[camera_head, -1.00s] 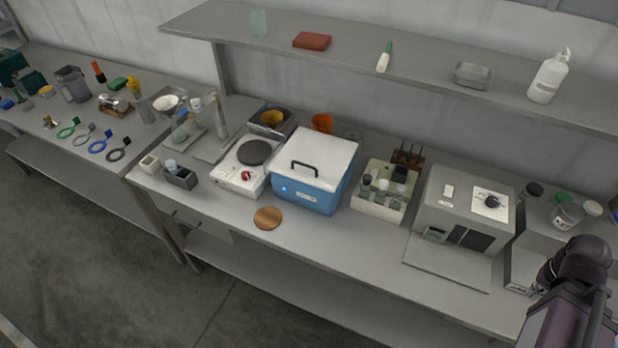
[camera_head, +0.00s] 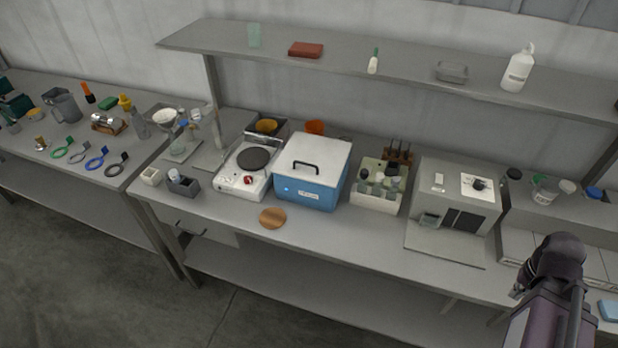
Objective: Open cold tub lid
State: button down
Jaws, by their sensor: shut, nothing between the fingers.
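The cold tub (camera_head: 310,194) is a blue box in the middle of the bench, with a label and a small light on its front. Its white lid (camera_head: 328,152) lies flat and closed on top. A black bar handle (camera_head: 304,167) stands on the lid towards the front. Part of my dark arm shows at the lower right, well apart from the tub. My gripper's fingers cannot be made out in this view.
A hotplate (camera_head: 232,183) stands close left of the tub, and a rack of bottles (camera_head: 374,198) close right. A grey machine (camera_head: 426,200) stands further right. A round wooden disc (camera_head: 272,218) lies in front on the bench. A shelf (camera_head: 420,78) runs above behind.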

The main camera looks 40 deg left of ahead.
aim_at(309, 157)
jog(key=u, duration=4.75)
jog(key=i, duration=0.1)
jog(key=z, duration=2.8)
jog(key=k, duration=0.65)
jog(key=z, duration=0.55)
jog(key=i, duration=0.35)
jog(key=u, duration=0.15)
